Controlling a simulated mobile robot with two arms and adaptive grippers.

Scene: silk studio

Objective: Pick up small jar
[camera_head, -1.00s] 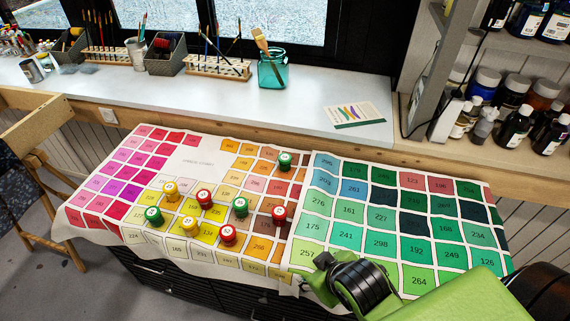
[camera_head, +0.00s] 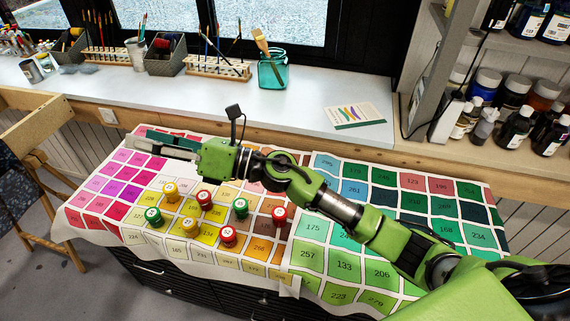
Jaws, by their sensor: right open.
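Several small jars with numbered lids stand upright on the colour-chart cloth: yellow jars (camera_head: 170,192) and (camera_head: 190,228), green jars (camera_head: 153,217) and (camera_head: 240,208), and red jars (camera_head: 205,200), (camera_head: 228,236) and (camera_head: 279,216). Which one is meant cannot be told. My right gripper (camera_head: 165,145) is open, with its fingers pointing left over the pink squares, beyond and above the jars. No jar shows between the fingers. My right arm crosses the cloth from the lower right and covers part of its back edge. My left gripper is not in view.
The colour-chart cloth (camera_head: 312,258) drapes over a dark cabinet. Behind it, a pale counter (camera_head: 300,108) carries brush racks, a teal glass jar (camera_head: 272,72) and a card (camera_head: 355,114). Shelves of paint bottles (camera_head: 515,125) stand at the right. A wooden chair (camera_head: 35,130) is at the left.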

